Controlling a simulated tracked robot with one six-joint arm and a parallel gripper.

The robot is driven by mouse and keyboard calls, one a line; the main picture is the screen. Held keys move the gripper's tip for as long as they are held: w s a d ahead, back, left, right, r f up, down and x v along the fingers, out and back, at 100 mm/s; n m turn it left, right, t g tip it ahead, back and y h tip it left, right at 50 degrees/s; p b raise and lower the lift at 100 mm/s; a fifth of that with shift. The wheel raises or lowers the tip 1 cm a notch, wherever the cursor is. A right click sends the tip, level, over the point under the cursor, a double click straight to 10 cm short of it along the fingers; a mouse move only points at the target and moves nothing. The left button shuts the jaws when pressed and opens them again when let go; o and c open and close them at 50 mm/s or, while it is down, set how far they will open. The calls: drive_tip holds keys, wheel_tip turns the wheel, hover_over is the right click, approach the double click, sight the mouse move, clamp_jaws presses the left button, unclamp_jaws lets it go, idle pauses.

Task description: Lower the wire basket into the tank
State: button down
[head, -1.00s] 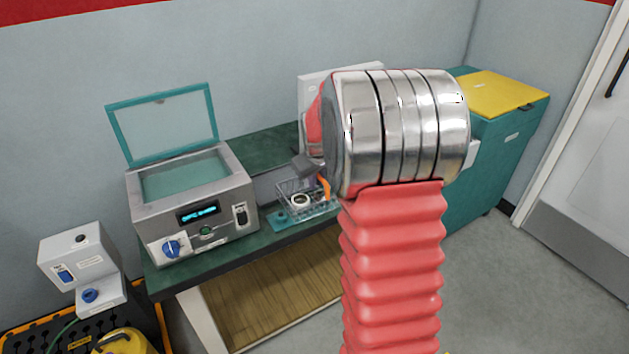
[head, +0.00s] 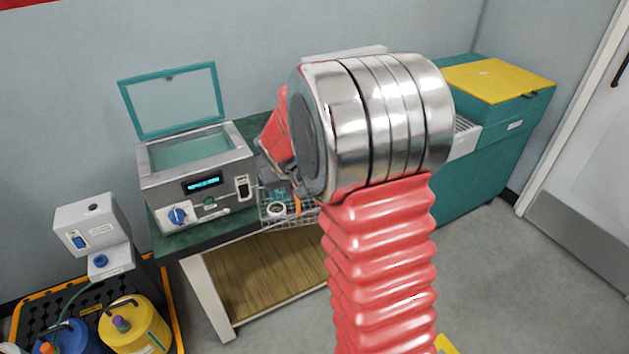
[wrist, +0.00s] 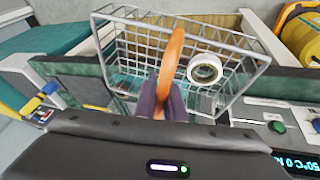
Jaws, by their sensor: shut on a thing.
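The wire basket (head: 287,222) hangs by its orange handle (wrist: 172,62) from my gripper (wrist: 163,100), whose dark fingers are shut on that handle in the wrist view. A white ring (wrist: 205,69) lies in the basket. In the head view the basket is right of the tank (head: 160,190), apart from it, around the bench's front edge. The tank is a steel box with a lit display and its clear, teal-framed lid (head: 173,100) raised. In the head view my arm hides most of my gripper.
The green-topped bench (head: 185,243) carries the tank. A white dispenser-like unit (head: 90,225) stands left, above a black tray with yellow and blue containers (head: 135,325). A teal cabinet with a yellow lid (head: 490,78) stands right. Floor at the right is clear.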

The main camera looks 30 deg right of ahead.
drive_tip(key=a+f+n+y, duration=0.1)
drive_tip(key=a+n, duration=0.1)
drive_tip(key=a, duration=1.5)
drive_tip(key=shift+s+f+n+t, duration=0.2)
drive_tip(key=shift+s+n+t, duration=0.1)
drive_tip(key=shift+n+t, duration=0.1)
drive_tip(key=shift+a, duration=0.2)
